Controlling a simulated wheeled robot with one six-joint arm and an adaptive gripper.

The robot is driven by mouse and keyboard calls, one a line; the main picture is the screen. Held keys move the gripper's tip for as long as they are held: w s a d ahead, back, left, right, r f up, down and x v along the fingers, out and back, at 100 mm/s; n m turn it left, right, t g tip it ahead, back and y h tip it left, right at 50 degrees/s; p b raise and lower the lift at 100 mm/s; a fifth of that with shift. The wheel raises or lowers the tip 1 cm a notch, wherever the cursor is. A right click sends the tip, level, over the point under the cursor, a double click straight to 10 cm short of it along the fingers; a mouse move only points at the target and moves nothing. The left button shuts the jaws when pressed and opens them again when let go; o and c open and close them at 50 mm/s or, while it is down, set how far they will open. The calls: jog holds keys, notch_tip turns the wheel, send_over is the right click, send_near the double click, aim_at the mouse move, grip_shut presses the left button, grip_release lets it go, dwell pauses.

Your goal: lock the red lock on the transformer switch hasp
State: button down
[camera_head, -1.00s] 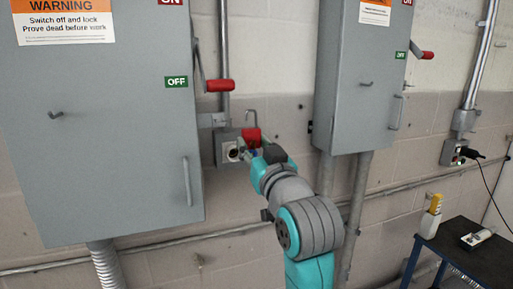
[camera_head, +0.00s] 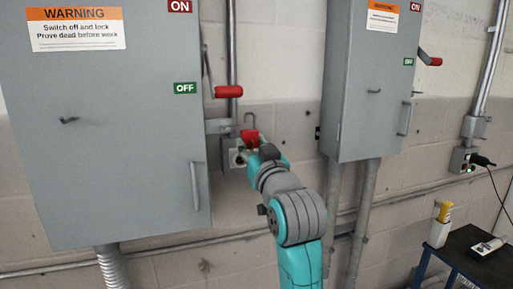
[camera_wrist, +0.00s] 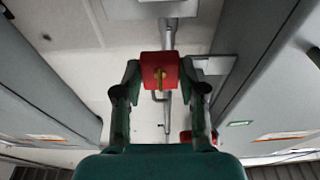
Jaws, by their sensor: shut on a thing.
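The red lock (camera_head: 249,139) is a small padlock with a grey hooked shackle standing up from it. In the wrist view the lock (camera_wrist: 160,68) sits between both fingers, with a brass spot on its face. My gripper (camera_wrist: 160,78) is shut on it; in the head view my gripper (camera_head: 254,147) is mostly hidden behind my arm. The shackle looks raised and open. The hasp (camera_head: 219,126) is a grey plate on the right side of the left switch box (camera_head: 140,150). The lock is just right of the hasp and looks apart from it.
The switch lever's red grip (camera_head: 228,92) stands above the hasp, beside the green OFF label (camera_head: 186,88). A grey socket box (camera_head: 232,160) is behind the lock. A second switch box (camera_head: 368,80) stands right. A dark cart (camera_head: 470,250) is at lower right.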

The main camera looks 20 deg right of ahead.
jog(key=shift+a, duration=1.3)
jog(key=shift+a, duration=0.65)
dwell(0.5)
jog(key=shift+f, duration=1)
dwell(1.0)
jog(key=c, duration=0.6)
grip_release()
jog(key=shift+s, duration=2.55)
jog(key=shift+s+f, duration=0.25)
jog(key=shift+s, duration=1)
jog(key=shift+s+f, duration=0.25)
jog(key=shift+s, duration=0.95)
jog(key=shift+s+f, duration=0.25)
jog(key=shift+s, duration=1)
